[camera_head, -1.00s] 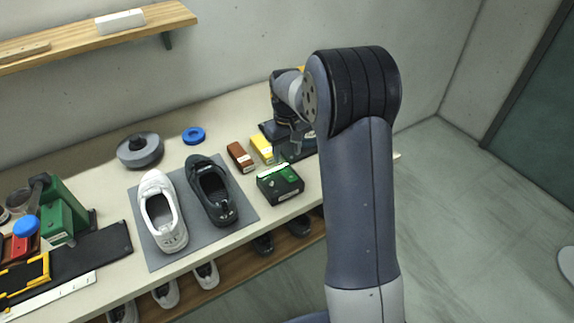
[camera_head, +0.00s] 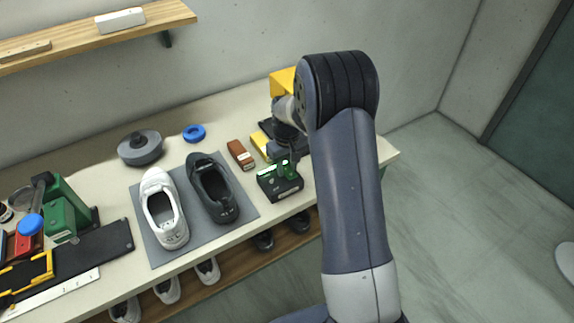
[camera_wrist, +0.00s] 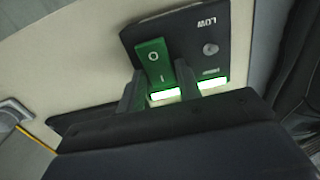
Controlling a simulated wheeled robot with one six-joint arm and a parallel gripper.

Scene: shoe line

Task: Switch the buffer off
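The black switch box (camera_head: 284,191) stands at the bench's front edge, right of the shoes, with a lit green top. In the wrist view the box (camera_wrist: 225,35) carries a green rocker switch (camera_wrist: 152,58) marked O and I, a grey round knob, the word LOW and lit bars. My gripper (camera_wrist: 161,86) has two fingers apart, with nothing held between them. The fingertips are close to the rocker's I end; I cannot tell if they touch it.
A yellow machine (camera_head: 283,82) is partly hidden behind my arm. A brown brush (camera_head: 240,154) and a yellow block (camera_head: 260,146) lie left of my gripper. A white shoe (camera_head: 162,210) and a black shoe (camera_head: 212,187) stand on a grey mat (camera_head: 152,252).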

